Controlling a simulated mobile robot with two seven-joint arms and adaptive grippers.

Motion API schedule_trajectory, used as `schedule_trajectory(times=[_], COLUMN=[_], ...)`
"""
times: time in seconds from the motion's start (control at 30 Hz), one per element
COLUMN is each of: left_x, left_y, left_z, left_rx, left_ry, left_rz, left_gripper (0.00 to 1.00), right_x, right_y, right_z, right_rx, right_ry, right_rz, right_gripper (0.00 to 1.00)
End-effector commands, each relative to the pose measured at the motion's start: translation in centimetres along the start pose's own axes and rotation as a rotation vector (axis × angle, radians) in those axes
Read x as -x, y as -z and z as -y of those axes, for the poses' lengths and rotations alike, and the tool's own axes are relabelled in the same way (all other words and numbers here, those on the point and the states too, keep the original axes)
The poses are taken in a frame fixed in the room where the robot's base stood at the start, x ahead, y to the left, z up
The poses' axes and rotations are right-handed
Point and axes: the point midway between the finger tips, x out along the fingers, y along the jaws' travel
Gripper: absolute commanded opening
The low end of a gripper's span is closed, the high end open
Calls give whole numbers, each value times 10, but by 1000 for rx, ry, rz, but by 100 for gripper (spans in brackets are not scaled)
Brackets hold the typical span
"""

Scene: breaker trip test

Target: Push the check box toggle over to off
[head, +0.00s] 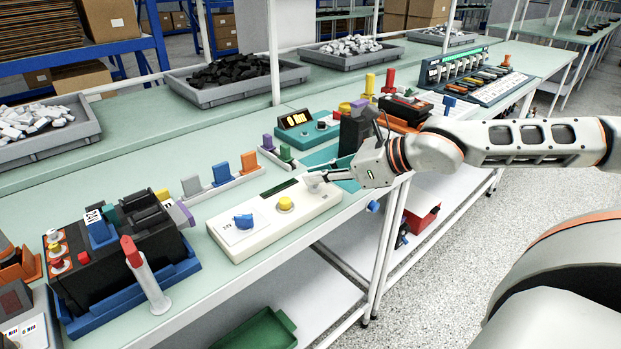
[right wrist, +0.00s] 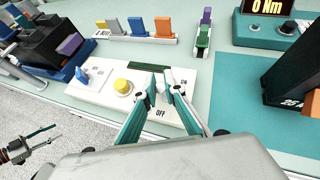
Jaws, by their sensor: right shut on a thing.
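The white check box (head: 262,222) lies near the bench's front edge in the head view, with a blue knob (head: 243,221) and a yellow button (head: 285,203). My right gripper (head: 314,181) is at its right end. In the right wrist view the fingers of my right gripper (right wrist: 160,76) reach down over the box (right wrist: 104,102), beside its ON and OFF markings. They are shut on the toggle, which they mostly hide; I cannot tell its position. My left gripper (right wrist: 44,138) shows at the lower left of the right wrist view, over the floor, fingers apart and empty.
A row of coloured parts (head: 222,175) stands behind the box. A black breaker in a blue tray (head: 120,250) is to the left. A torque display (head: 296,119) and a teal mat (right wrist: 265,110) are on the right. Floor lies in front of the bench.

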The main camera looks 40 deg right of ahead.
Motion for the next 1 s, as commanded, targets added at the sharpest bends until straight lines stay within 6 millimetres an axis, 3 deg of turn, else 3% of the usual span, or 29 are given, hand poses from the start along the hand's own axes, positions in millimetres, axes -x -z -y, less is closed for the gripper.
schedule_trajectory(times=[0.37, 1.0], left_x=[-6, -9], left_y=[-4, 7], left_z=[-10, -10], left_rx=[-7, 1], left_ry=[-25, -28], left_rz=[-4, -29], left_gripper=[42, 42], right_x=[0, 5], right_y=[7, 5], right_z=[-1, -2], right_rx=[35, 55], right_ry=[24, 41], right_rz=[94, 163], right_gripper=[0, 0])
